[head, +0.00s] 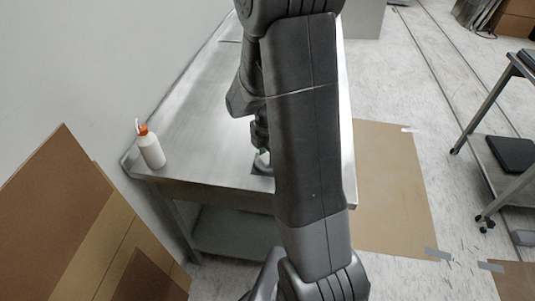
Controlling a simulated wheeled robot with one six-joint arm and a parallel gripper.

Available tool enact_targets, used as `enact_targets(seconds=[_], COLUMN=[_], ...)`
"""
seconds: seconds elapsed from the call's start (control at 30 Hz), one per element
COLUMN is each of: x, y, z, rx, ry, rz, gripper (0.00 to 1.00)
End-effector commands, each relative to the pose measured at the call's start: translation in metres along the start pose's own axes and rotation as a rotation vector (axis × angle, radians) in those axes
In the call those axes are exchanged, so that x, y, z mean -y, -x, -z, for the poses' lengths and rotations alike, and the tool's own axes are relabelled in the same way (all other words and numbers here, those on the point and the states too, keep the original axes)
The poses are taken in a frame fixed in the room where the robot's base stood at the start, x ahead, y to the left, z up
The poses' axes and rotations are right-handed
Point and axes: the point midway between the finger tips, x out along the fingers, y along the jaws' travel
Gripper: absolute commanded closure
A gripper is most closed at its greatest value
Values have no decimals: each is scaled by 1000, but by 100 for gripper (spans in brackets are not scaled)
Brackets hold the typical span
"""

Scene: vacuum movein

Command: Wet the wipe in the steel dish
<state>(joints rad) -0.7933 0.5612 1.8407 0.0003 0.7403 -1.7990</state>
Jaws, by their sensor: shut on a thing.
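My gripper (260,139) is partly hidden behind my own arm, over the front part of the steel bench. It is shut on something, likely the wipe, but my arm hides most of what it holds. A small pale and greenish patch (262,158) shows just below it, at the arm's edge. I cannot tell whether this is the wipe or part of the steel dish. No clear outline of the dish is visible.
The steel bench (195,125) has clear room left of my arm. A white squeeze bottle (151,150) with an orange cap stands near its front left corner. Cardboard sheets (65,215) lean at lower left. Cardboard (390,185) covers the floor at right, near a trolley (490,175).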

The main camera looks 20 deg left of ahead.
Motion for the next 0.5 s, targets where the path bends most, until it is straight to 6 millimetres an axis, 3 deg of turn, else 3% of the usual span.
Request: enact_targets(seconds=[0.5], x=[0], y=[42], z=[0], rx=[0], ry=[0], rz=[-1], gripper=[81])
